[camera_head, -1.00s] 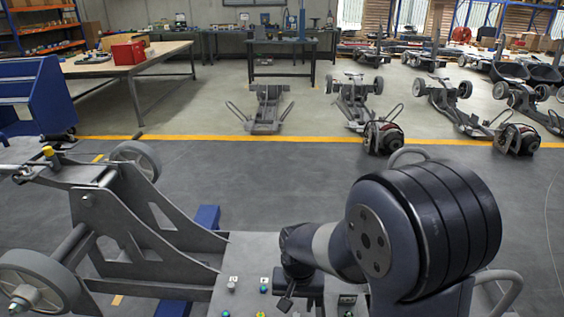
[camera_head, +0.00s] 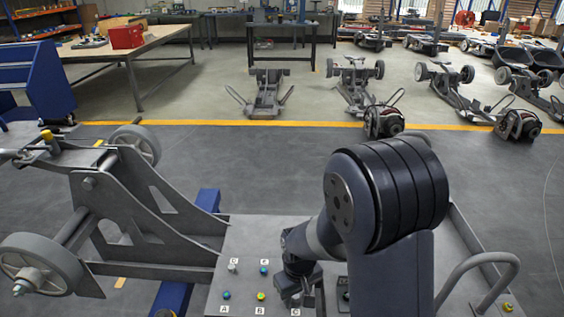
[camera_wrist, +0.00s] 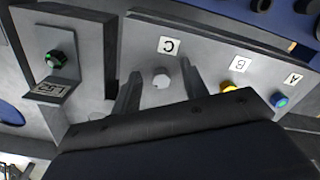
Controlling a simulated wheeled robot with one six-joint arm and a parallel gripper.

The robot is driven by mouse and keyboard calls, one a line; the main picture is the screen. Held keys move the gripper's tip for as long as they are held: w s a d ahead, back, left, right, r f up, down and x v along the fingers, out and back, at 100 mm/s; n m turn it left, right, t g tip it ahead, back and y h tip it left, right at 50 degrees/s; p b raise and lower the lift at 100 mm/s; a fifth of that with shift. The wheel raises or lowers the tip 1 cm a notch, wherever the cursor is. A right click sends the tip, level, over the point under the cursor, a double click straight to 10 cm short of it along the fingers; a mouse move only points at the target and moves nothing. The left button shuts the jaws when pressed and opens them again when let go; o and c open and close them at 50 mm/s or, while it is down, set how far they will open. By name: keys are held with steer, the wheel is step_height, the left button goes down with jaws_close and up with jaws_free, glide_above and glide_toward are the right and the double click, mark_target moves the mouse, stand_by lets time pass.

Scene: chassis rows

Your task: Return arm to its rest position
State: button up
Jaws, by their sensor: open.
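My arm (camera_head: 385,190) is bent over the grey panel at the lower right of the head view, with its big dark joint up and the forearm reaching down and left. My gripper (camera_head: 296,290) is low over the panel's front row. In the wrist view my gripper (camera_wrist: 160,85) has its two dark fingers apart, one on either side of a grey knob beside label C (camera_wrist: 161,77). I cannot tell whether the fingers touch the knob.
The panel (camera_head: 240,245) carries several labelled knobs, including a yellow one (camera_wrist: 229,87) and a blue one (camera_wrist: 280,100). A raised housing with a green knob (camera_wrist: 54,57) stands beside the gripper. A grey wheeled chassis (camera_head: 120,200) is left. A curved handle (camera_head: 480,265) is right.

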steer(key=n, duration=0.4)
steer(key=shift+d+n, duration=0.1)
steer(key=shift+n, duration=0.3)
steer(key=n, duration=0.4)
steer(key=shift+w+p, duration=0.15)
steer(key=shift+p, duration=0.15)
steer(key=shift+r+p, duration=0.65)
steer(key=shift+r, duration=0.15)
